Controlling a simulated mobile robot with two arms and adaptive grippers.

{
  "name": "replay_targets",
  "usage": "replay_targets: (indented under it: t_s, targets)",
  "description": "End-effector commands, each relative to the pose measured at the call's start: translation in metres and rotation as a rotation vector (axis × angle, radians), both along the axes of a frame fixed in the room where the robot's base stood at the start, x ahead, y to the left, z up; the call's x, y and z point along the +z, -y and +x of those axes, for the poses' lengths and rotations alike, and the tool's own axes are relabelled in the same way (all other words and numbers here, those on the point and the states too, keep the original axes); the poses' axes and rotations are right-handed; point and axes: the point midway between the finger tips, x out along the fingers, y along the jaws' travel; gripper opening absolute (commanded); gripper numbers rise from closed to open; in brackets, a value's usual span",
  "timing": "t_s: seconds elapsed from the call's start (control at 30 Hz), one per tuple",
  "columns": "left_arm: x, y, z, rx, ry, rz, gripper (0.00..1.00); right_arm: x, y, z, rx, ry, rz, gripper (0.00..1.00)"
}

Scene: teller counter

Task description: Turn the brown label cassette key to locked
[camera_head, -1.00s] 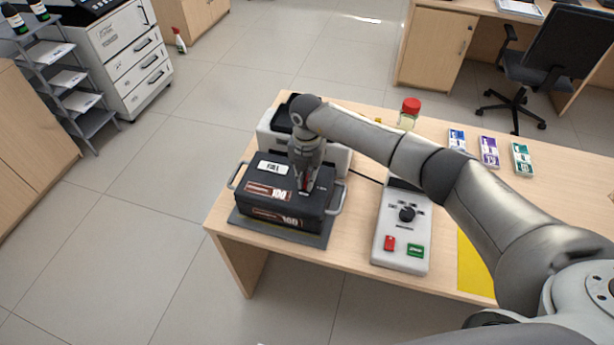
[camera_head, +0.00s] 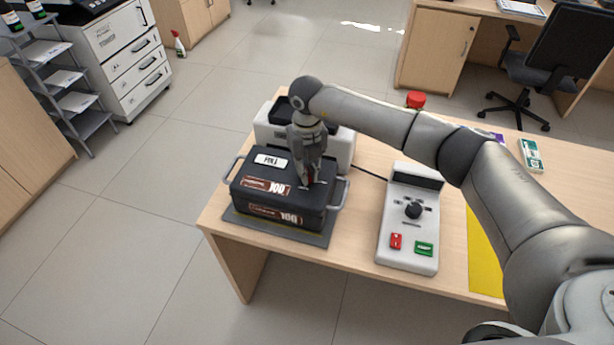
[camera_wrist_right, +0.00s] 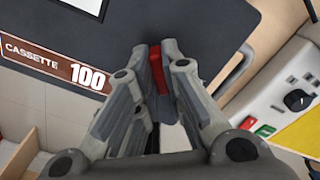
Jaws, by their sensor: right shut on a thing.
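The black cassette (camera_head: 272,196) with brown labels reading 100 sits on a dark mat (camera_head: 245,222) at the left end of the counter. A white FULL tag lies on its lid. My right gripper (camera_head: 308,182) reaches down onto the right part of the lid. In the right wrist view my right gripper (camera_wrist_right: 157,62) is shut on a small red key (camera_wrist_right: 157,72). The fingers hide most of the key, and its lock position cannot be read. The cassette's brown label (camera_wrist_right: 55,65) also shows there. My left gripper is not in view.
A white device with a black knob (camera_head: 413,210) and red and green buttons stands right of the cassette. A white machine (camera_head: 343,150) stands behind it. A yellow mat (camera_head: 484,250) and a red-capped bottle (camera_head: 416,99) are farther right.

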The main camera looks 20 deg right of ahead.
Motion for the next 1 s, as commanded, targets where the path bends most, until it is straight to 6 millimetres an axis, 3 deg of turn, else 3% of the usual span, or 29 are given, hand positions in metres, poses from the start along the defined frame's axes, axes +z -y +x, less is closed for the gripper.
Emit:
replay_targets:
  t_s: [0.03, 0.5, 1.0]
  targets:
    - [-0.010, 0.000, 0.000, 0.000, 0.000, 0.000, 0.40, -0.004, 0.001, 0.001, 0.045, 0.004, -0.001, 0.00]
    - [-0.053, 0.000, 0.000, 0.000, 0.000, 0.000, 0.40, -0.003, 0.001, 0.001, 0.488, 0.004, 0.000, 0.00]
    - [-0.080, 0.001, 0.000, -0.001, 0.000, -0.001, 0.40, 0.000, 0.000, 0.001, 0.835, 0.004, 0.000, 0.00]
